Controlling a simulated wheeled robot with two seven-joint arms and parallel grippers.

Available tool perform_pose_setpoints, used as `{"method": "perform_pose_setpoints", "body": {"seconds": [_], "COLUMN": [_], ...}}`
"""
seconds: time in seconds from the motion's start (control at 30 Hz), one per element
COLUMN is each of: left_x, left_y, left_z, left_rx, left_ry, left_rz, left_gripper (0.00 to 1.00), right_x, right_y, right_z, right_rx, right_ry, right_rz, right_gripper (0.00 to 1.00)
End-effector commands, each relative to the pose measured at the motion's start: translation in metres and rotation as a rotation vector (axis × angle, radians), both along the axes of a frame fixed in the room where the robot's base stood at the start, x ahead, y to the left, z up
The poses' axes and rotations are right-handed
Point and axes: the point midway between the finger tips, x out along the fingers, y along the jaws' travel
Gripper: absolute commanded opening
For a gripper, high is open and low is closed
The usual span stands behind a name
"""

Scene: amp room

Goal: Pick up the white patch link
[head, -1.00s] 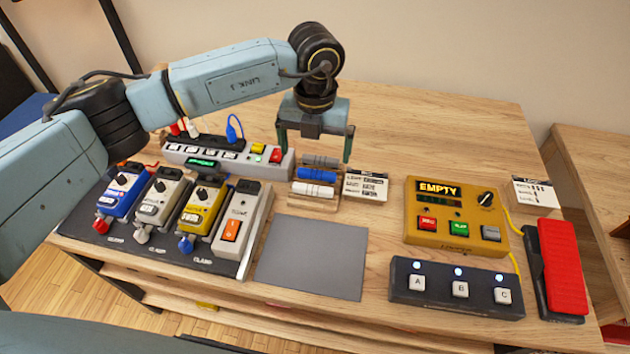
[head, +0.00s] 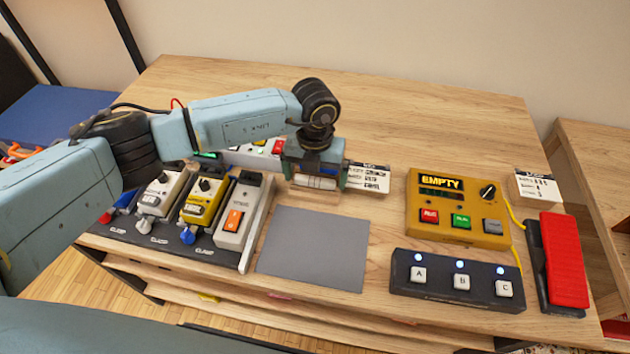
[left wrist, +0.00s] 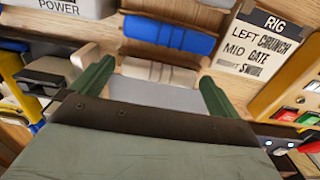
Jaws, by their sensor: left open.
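The white patch link (head: 315,183) lies in a small wooden rack on the table. My left gripper (head: 315,176) is low over the rack, open, with one finger toward each end of the white link. In the left wrist view the white link (left wrist: 158,72) lies crosswise between the two green fingers, with gaps at its ends. The blue link (left wrist: 170,34) lies parallel just beyond it. My gripper hides much of the rack in the head view. My right gripper is not in view.
A RIG card (head: 367,178) stands close right of the gripper. The pedal board (head: 165,235) is to the left, and a grey mat (head: 313,250) is bare in front. A yellow EMPTY box (head: 457,208), a button strip (head: 457,283) and a red pedal (head: 565,260) are at right.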

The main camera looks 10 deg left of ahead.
Motion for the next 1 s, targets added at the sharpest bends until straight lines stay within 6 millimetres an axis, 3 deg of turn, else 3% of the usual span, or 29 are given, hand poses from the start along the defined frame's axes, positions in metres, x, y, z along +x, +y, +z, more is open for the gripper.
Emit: {"method": "perform_pose_setpoints", "body": {"seconds": [0.07,0.37,0.67,1.0], "left_x": [0.000,0.000,0.001,0.001], "left_y": [0.000,0.000,0.000,0.000], "left_z": [0.001,0.001,0.007,0.070], "left_rx": [0.000,0.000,-0.001,-0.001], "left_ry": [0.000,0.000,-0.001,-0.004], "left_rz": [0.000,0.000,-0.001,-0.002], "left_gripper": [1.00,0.61,0.60,0.60], "right_x": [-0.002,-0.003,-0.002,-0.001], "right_y": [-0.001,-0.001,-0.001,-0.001], "right_z": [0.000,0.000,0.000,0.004], "right_rx": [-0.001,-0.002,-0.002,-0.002], "right_ry": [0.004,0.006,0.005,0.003], "right_rz": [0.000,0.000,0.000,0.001], "right_gripper": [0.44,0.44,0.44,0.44]}}
